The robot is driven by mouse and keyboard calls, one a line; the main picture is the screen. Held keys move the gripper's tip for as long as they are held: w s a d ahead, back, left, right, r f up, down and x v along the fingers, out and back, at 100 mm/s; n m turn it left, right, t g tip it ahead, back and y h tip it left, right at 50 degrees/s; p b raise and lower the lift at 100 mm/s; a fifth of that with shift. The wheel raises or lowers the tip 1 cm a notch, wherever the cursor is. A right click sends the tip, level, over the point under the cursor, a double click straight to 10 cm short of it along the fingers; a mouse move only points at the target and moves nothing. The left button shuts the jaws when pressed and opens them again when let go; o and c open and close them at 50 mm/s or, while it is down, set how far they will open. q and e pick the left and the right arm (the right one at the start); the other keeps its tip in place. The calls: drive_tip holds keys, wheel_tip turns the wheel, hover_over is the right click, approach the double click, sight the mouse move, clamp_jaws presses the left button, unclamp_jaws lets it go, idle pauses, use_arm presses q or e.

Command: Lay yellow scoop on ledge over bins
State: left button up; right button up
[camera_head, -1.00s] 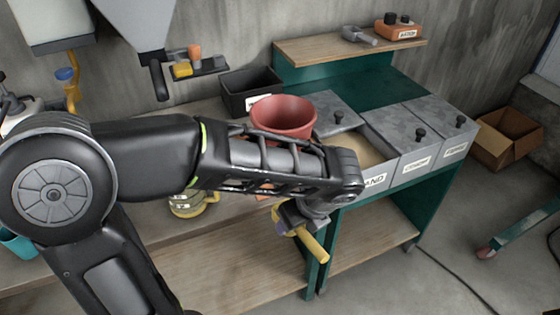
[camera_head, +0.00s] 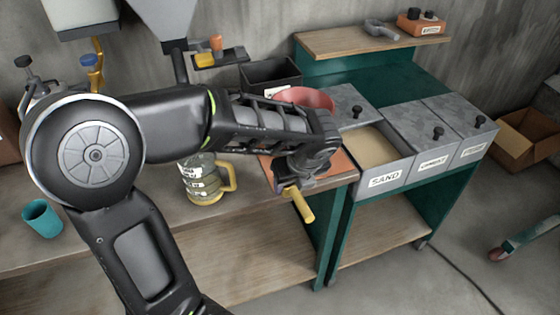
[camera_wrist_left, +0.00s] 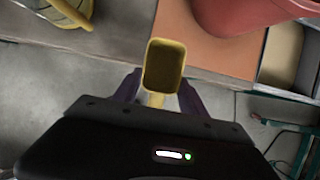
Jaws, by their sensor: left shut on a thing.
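The yellow scoop (camera_head: 301,207) is in my left gripper (camera_head: 287,188), in front of the workbench's front edge, its yellow handle pointing down to the right. In the left wrist view the scoop's open, dark-looking bowl (camera_wrist_left: 163,64) sticks out between the fingers of the left gripper (camera_wrist_left: 158,92), which is shut on it. The wooden ledge (camera_head: 330,43) is at the back, above the bins, well beyond the gripper. The sand bin (camera_head: 384,180) is open; the cement bin (camera_head: 432,164) and a third bin (camera_head: 474,150) are lidded. My right gripper is out of view.
A grey scoop (camera_head: 381,29) and an orange box (camera_head: 423,22) occupy the ledge's right part; its left part is clear. A red bucket (camera_head: 314,98) stands on the bench, partly hidden by my arm. A measuring jug (camera_head: 203,181) and a teal cup (camera_head: 41,218) stand to the left.

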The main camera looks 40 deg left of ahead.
use_arm(q)
drive_tip(key=w+a, duration=0.1)
drive_tip(key=a, duration=0.1)
drive_tip(key=w+a+p, duration=0.1)
drive_tip(key=w+a, duration=0.2)
drive_tip(key=a, duration=0.1)
drive_tip(key=shift+w+a, duration=0.2)
drive_tip(key=shift+w, duration=0.05)
drive_tip(key=shift+w+a+p, duration=0.1)
drive_tip(key=shift+a+p, duration=0.05)
drive_tip(key=shift+p, duration=0.15)
drive_tip(key=x, duration=0.2)
drive_tip(key=shift+f, duration=0.85)
drive_tip(key=o, duration=1.4)
drive_tip(key=shift+f, duration=0.15)
